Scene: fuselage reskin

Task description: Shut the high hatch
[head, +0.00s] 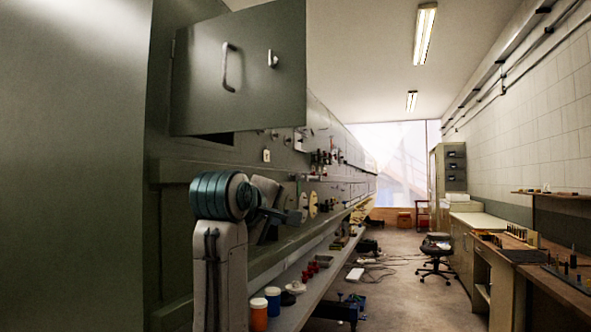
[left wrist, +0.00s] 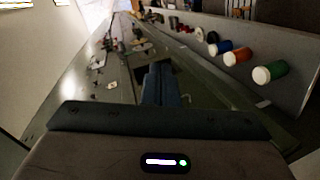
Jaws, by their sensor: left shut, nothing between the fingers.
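The high hatch (head: 200,90) is a grey-green door at the upper left of the head view, standing open away from the fuselage wall. It has a curved handle (head: 230,67) and a small latch (head: 272,58). Part of a dark opening (head: 220,138) shows below its lower edge; the door hides the rest. My left gripper (head: 298,216) is below the hatch and apart from it, extended toward the wall and ledge. Its closed fingers also show in the left wrist view (left wrist: 160,84), with nothing between them. The hatch is not clearly seen there. My right gripper is out of view.
A long shelf (head: 318,268) runs beneath the wall with jars, including an orange one (head: 258,314) and a blue one (head: 273,300). Small fittings stick out of the wall further along. A stool (head: 436,256), cables and a workbench (head: 540,270) stand right; the aisle floor between is partly clear.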

